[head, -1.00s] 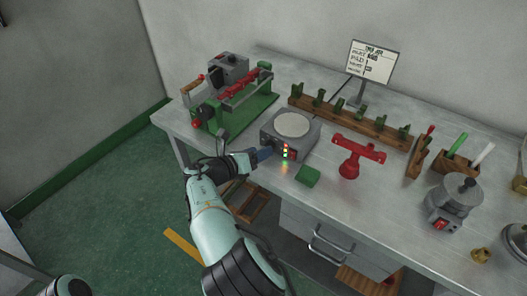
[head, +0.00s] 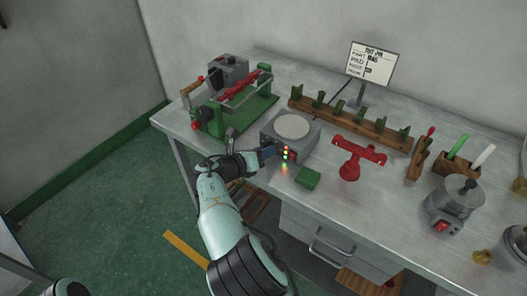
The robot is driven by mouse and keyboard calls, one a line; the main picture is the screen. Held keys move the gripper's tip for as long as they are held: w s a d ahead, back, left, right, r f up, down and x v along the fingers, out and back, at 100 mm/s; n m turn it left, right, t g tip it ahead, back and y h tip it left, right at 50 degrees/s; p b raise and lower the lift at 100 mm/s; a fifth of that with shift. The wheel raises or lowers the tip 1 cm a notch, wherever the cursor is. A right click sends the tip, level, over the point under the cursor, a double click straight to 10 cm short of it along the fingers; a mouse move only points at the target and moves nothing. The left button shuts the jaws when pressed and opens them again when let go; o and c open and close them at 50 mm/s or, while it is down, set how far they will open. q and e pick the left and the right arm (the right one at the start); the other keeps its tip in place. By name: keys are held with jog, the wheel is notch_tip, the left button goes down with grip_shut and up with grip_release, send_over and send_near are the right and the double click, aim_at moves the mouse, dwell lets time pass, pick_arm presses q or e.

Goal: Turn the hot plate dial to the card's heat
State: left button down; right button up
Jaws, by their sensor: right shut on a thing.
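The hot plate (head: 312,141) is a grey box with a pale round top, near the table's front edge. Small red, yellow and green lights glow on its front. My right gripper (head: 268,153) is at the left part of that front face, shut on the dial, which the fingers hide. The dial's setting cannot be read. The card (head: 371,65) stands upright on a stand at the back of the table; its small print is too blurred to read for a heat. My left gripper is out of view.
A green and grey machine (head: 232,100) stands left of the hot plate. A green block (head: 307,177) and a red stand (head: 352,160) are to its right. A wooden rack (head: 350,124) lies behind. A grey pot (head: 455,198) stands at right.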

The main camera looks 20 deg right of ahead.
jog(key=shift+m+t+y+p, duration=0.3)
jog(key=shift+m+p, duration=0.05)
jog(key=shift+m, duration=0.15)
jog(key=shift+s+m, duration=0.1)
jog(key=shift+m, duration=0.3)
jog(key=shift+f+m+t+y, duration=0.15)
jog(key=shift+m+t+y, duration=0.35)
jog(key=shift+m, duration=0.3)
jog(key=shift+m+t+y+b, duration=0.3)
jog(key=shift+m+t+b, duration=0.1)
jog(key=shift+m+b, duration=0.25)
jog(key=o, duration=1)
jog(key=shift+o, duration=0.2)
jog(key=shift+d, duration=0.1)
